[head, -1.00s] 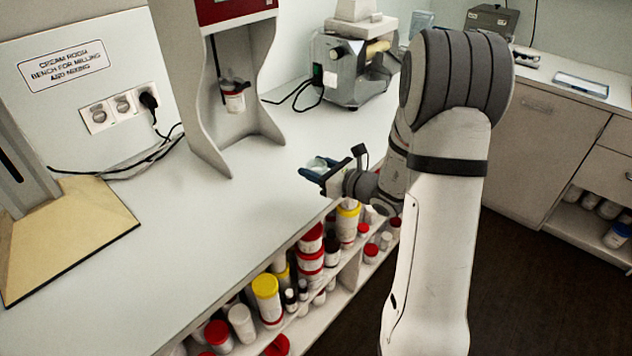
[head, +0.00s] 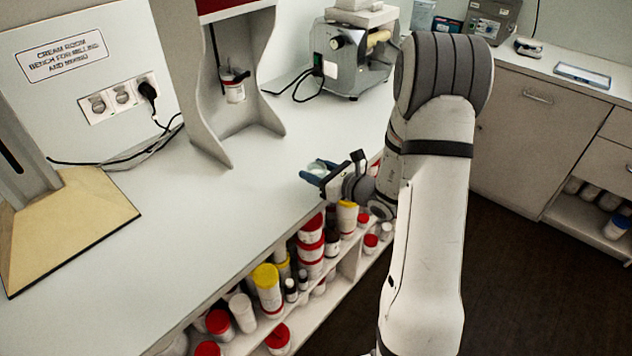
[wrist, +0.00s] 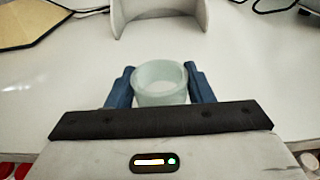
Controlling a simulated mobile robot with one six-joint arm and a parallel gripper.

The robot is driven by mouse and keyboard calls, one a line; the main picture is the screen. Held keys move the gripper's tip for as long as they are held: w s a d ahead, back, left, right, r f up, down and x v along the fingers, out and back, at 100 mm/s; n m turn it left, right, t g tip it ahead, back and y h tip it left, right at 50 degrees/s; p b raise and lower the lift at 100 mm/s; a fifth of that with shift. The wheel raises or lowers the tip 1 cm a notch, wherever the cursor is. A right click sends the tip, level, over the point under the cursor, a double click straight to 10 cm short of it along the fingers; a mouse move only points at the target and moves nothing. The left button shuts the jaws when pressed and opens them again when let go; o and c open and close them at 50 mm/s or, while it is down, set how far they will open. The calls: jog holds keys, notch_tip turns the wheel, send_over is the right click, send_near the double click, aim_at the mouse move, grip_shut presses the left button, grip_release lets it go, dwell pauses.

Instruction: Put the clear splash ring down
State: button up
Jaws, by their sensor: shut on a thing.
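The clear splash ring (wrist: 160,84) is a pale, greenish, see-through band. It sits between the two blue fingers of my gripper (wrist: 161,86) in the wrist view, with both fingers against its sides. In the head view my gripper (head: 317,171) is over the front edge zone of the white bench (head: 235,205), and the ring (head: 319,166) shows small and pale between the fingers. I cannot tell whether the ring's underside touches the bench.
A grey mixer stand (head: 213,125) holding a white jar (head: 234,88) stands behind the gripper. A grey mill (head: 352,62) is farther back. A tan base plate (head: 75,225) lies at left. Tubs (head: 267,287) fill the shelf below. The bench middle is clear.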

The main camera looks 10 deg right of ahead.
jog(key=shift+f, duration=1.95)
jog(key=shift+f, duration=0.1)
jog(key=shift+f+b, duration=0.15)
jog(key=shift+b, duration=0.15)
jog(key=o, duration=1)
jog(key=shift+r+p, duration=0.2)
jog(key=shift+p, duration=0.25)
